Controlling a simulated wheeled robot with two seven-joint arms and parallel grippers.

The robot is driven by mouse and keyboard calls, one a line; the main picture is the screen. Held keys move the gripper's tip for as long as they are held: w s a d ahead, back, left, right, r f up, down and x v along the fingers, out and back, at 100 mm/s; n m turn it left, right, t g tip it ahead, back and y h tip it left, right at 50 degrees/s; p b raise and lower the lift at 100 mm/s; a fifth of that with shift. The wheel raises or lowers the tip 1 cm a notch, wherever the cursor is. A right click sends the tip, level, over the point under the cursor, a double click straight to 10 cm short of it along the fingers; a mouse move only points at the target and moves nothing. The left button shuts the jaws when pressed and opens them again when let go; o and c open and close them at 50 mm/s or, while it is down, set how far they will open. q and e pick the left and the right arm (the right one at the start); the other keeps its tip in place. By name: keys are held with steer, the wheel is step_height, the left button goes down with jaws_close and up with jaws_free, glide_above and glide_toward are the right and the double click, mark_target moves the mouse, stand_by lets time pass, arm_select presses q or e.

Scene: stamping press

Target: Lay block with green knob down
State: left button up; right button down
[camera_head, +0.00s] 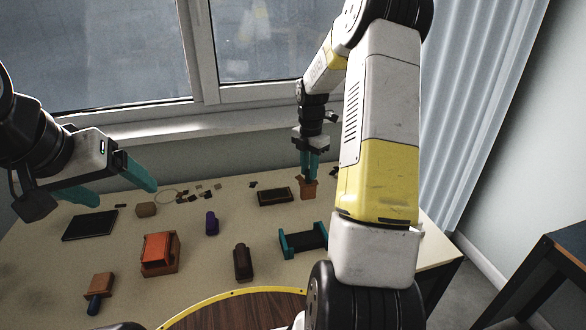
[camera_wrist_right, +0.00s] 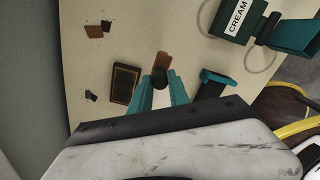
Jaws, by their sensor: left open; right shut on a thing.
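My right gripper (camera_head: 308,172) points down at the far side of the table, shut on the knob of a small orange-brown block (camera_head: 308,190). In the right wrist view the block (camera_wrist_right: 164,59) shows beyond the teal fingertips, with a dark knob (camera_wrist_right: 160,77) between them. The knob's colour is hard to tell, and the fingers hide part of it. The block is at or just above the table; I cannot tell if it touches. My left gripper (camera_head: 113,184) is open and empty above the table's left side.
A dark framed tray (camera_head: 274,197) lies just left of the held block. A teal-and-black holder (camera_head: 303,240) stands nearer. An orange block (camera_head: 159,254), a purple piece (camera_head: 212,223), a dark brown piece (camera_head: 242,263), a blue-knobbed block (camera_head: 98,287) and a black pad (camera_head: 90,225) lie around.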

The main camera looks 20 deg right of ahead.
mark_target(308, 185)
steer(key=shift+w+f, duration=0.1)
steer(key=shift+f, duration=1.65)
steer(key=shift+f, duration=0.1)
steer(key=c, duration=1.2)
jaws_free()
steer(key=shift+c, duration=0.2)
